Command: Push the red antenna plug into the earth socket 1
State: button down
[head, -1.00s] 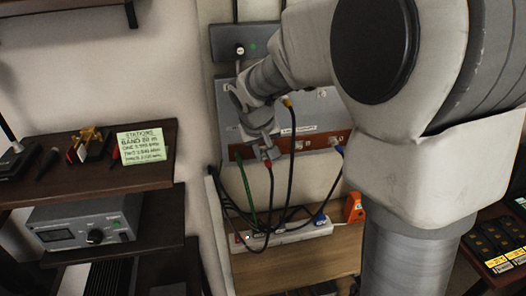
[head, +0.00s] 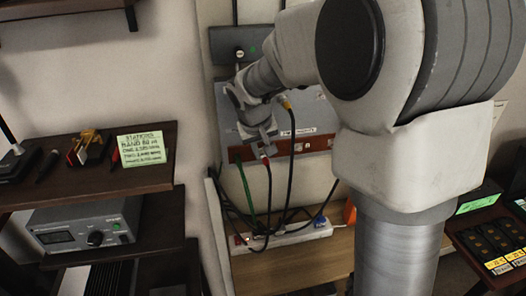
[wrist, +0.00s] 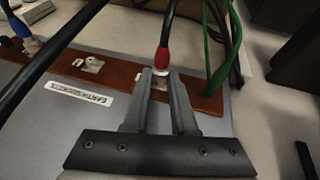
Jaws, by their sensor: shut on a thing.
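The red antenna plug (wrist: 162,60), with a dark cable, is at my gripper's fingertips (wrist: 161,76) in the wrist view. The gripper is shut on it, at the brown socket strip (wrist: 120,76). A pale socket square shows between the fingers. I cannot tell whether the plug's tip is in a socket. An empty-looking socket (wrist: 90,65) lies to the left, above the "EARTH SOCKETS" label (wrist: 82,98). In the head view the red plug (head: 266,160) sits just below my gripper (head: 262,148), in front of the strip (head: 312,144). Socket numbers are not readable.
A green cable (wrist: 214,62) meets the strip just right of the gripper. A blue plug (wrist: 31,42) is at the far left. Dark cables cross in front. A power strip (head: 290,233) lies below. Shelves with a green note (head: 142,148) stand left.

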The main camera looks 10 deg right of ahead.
jog(key=c, duration=0.6)
grip_release()
jog(key=shift+c, duration=0.2)
jog(key=v, duration=1.7)
jog(key=shift+r+p, duration=0.15)
jog(key=shift+p, duration=0.2)
jog(key=shift+s+a, duration=0.1)
jog(key=shift+s, duration=0.05)
jog(key=s+d+f+y, duration=0.1)
jog(key=s+f, duration=0.3)
jog(key=s, duration=0.6)
jog(key=s+d+f+t+y, duration=0.1)
jog(key=s+d+f, duration=0.1)
jog(key=s, duration=0.8)
jog(key=shift+s+d+f, duration=0.25)
jog(key=shift+d+f, duration=0.15)
jog(key=shift+f, duration=0.5)
